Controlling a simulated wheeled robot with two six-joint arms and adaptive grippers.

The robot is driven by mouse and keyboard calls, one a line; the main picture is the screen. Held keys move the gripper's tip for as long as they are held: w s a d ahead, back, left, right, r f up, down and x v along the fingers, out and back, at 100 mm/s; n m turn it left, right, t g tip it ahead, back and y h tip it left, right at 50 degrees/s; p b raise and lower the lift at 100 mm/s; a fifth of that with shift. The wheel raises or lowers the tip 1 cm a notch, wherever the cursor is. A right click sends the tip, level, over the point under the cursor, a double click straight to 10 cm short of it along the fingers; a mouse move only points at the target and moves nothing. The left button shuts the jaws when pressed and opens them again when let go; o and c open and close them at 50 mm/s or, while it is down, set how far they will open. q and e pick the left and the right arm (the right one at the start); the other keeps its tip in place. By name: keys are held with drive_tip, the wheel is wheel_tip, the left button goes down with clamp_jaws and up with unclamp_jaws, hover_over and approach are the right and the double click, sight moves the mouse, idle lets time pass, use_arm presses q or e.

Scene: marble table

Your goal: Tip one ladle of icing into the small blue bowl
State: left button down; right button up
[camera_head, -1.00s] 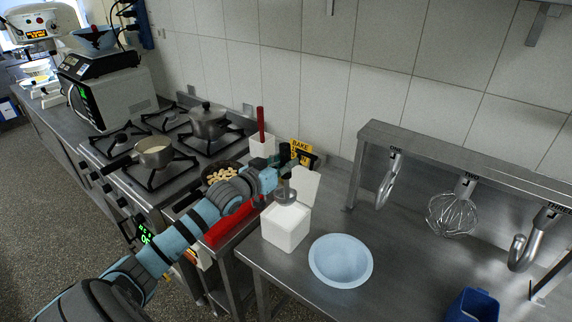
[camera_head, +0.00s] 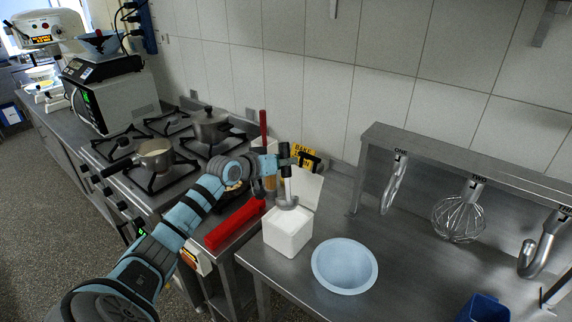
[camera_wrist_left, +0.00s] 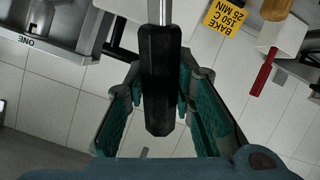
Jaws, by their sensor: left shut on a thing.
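My left gripper (camera_head: 284,163) is shut on the black handle of a ladle (camera_head: 287,188). The handle (camera_wrist_left: 160,80) stands between the fingers in the left wrist view. The ladle is about upright, and its metal head is at the open top of a white tub (camera_head: 284,237) with white content. I cannot tell whether the head touches the content or what it holds. The light blue bowl (camera_head: 345,285) stands on the steel table, right and in front of the tub. It looks empty. My right gripper is not in view.
A steel rack (camera_head: 450,160) with hanging hooks and a whisk (camera_head: 459,218) stands behind the bowl. A dark blue container (camera_head: 484,309) is at the lower right. The stove with pans (camera_head: 155,156) and a red object (camera_head: 234,224) are to the left.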

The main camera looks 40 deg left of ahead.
use_arm(q)
drive_tip(key=shift+w+a+f, duration=0.2)
drive_tip(key=shift+w+f, duration=0.05)
drive_tip(key=shift+f+b, duration=2.25)
drive_tip(key=shift+f, duration=1.15)
wheel_tip(320, 180, up, 8)
drive_tip(key=shift+f, duration=0.1)
